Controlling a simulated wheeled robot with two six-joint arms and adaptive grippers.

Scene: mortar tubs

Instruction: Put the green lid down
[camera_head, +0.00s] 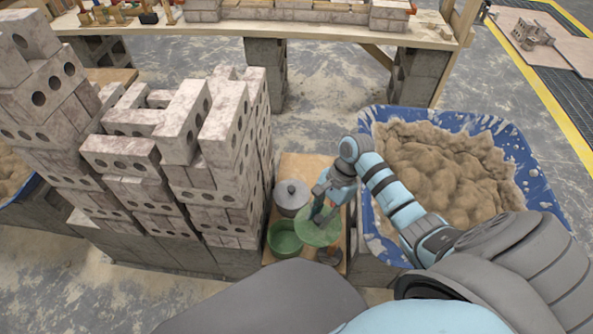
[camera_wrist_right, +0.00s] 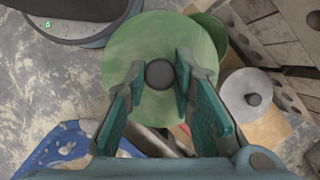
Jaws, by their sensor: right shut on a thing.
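The green lid (camera_head: 322,236) is a round disc with a dark knob (camera_wrist_right: 160,74). My right gripper (camera_head: 320,211) is shut on the knob, with one finger on each side in the right wrist view. In the head view the lid is held just right of the open green pot (camera_head: 285,240), near its rim. Whether the lid touches anything below is hard to tell. The green pot also shows partly behind the lid in the right wrist view (camera_wrist_right: 209,34). My left gripper is not in view.
A grey lidded pot (camera_head: 291,194) stands behind the green pot on a narrow wooden board (camera_head: 300,165). Stacked bricks (camera_head: 190,150) rise close on the left. A blue tub (camera_head: 367,205) of mortar (camera_head: 440,170) stands on the right. A dark round item (camera_head: 329,256) lies near the board's front.

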